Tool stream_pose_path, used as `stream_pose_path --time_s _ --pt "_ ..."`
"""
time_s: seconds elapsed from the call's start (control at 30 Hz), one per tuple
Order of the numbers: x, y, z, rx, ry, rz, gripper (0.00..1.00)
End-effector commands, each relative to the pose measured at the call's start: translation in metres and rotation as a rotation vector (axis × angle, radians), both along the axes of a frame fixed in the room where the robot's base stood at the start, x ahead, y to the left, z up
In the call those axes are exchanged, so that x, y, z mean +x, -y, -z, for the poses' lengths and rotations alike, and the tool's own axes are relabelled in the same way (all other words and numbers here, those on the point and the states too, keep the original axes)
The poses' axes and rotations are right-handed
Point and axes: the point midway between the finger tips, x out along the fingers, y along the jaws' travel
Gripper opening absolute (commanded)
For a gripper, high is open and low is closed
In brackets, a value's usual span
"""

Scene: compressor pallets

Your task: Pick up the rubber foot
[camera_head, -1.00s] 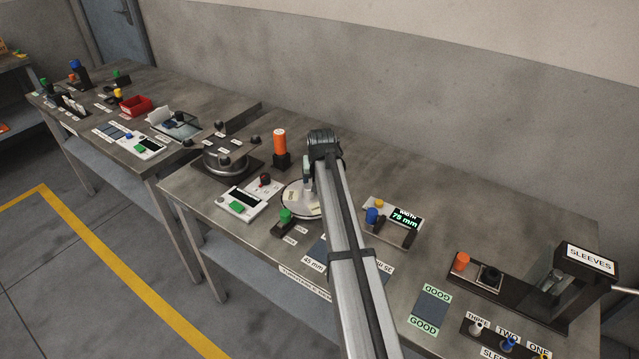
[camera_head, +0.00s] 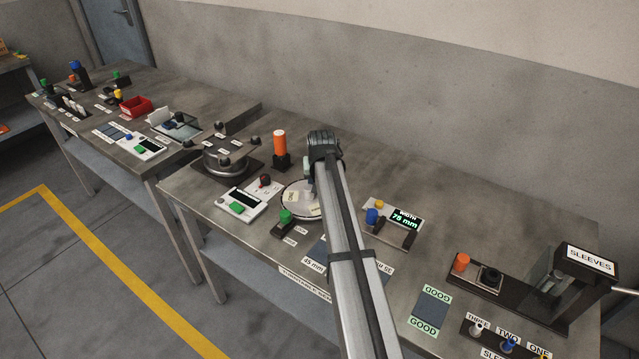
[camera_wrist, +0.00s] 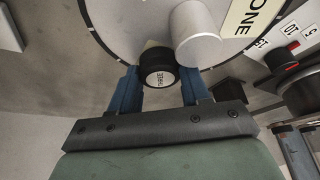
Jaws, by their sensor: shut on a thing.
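I cannot tell whether the foot still touches the plate. The plate also shows in the head view (camera_head: 298,208), left of my arm. In the head view the fingers and the foot are hidden by my arm.
A pale cylinder (camera_wrist: 197,38) stands close beside the foot. An orange cylinder (camera_head: 280,144) stands behind the plate, a green-knobbed block (camera_head: 285,221) in front. A width display (camera_head: 405,218) is to the right. The bench is clear along the wall.

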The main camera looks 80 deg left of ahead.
Motion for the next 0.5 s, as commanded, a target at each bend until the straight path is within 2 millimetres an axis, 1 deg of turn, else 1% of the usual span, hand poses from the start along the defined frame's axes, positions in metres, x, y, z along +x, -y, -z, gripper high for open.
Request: stream_pose_path --time_s 0.13,0.23,0.37,0.5 --pt "0.0 0.0 -0.003 0.001 0.0 0.0 0.17" --pt "0.0 -0.001 -0.013 0.002 0.0 0.0 0.17" --pt "0.0 -0.001 -0.033 0.002 0.0 0.0 0.17" --pt "0.0 -0.001 -0.059 0.002 0.0 0.0 0.17"
